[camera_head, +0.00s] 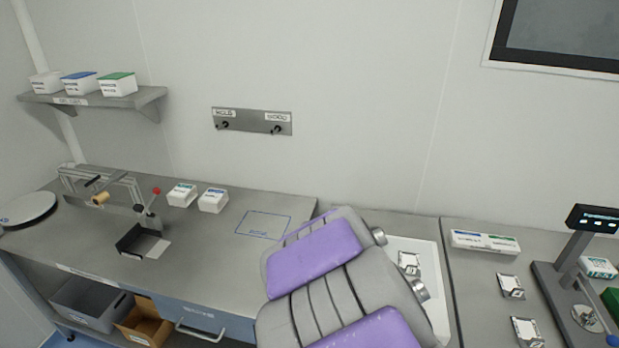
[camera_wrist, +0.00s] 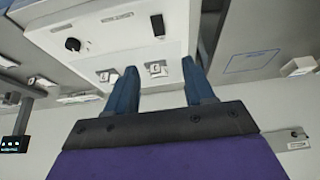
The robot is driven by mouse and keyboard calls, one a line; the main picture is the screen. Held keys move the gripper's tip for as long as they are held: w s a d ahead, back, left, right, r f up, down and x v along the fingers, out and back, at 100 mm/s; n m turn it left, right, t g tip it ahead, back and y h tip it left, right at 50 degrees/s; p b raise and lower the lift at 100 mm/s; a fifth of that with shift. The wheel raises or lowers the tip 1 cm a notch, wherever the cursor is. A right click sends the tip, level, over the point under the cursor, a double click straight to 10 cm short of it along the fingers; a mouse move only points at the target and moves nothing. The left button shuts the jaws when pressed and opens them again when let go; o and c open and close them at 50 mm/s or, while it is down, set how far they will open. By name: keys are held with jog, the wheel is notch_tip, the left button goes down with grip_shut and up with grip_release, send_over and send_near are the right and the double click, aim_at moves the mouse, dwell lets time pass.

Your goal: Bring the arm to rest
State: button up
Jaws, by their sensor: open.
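My arm (camera_head: 335,285), grey with purple panels, reaches over the front of the bench in the head view and hides part of it. Its gripper end does not show there. In the wrist view my gripper (camera_wrist: 159,72) has two blue fingers spread apart with nothing between them. Beyond the fingertips is a white board (camera_wrist: 115,45) with black knobs and small silver-and-white pieces. In the head view part of a white board (camera_head: 432,285) shows right of the arm, with one such piece (camera_head: 409,262) on it.
The steel bench (camera_head: 200,260) carries a lever device (camera_head: 145,235), two small boxes and an empty blue-outlined square (camera_head: 264,224). At right stand more small pieces (camera_head: 511,286) and a stand with a display (camera_head: 592,218). A wall shelf (camera_head: 95,98) holds three boxes.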

jog(key=s+d+r+n+g, duration=0.1)
jog(key=s+r+g, duration=0.1)
jog(key=s, duration=1.4)
jog(key=s+d+r+n+g+y+b, duration=0.1)
jog(key=s+g, duration=0.4)
jog(key=s, duration=1.1)
jog(key=shift+s+d+r+n+y, duration=0.25)
jog(key=shift+d+r+n, duration=0.25)
jog(key=shift+r+n, duration=0.3)
jog(key=shift+w, duration=0.1)
jog(key=shift+c, duration=0.2)
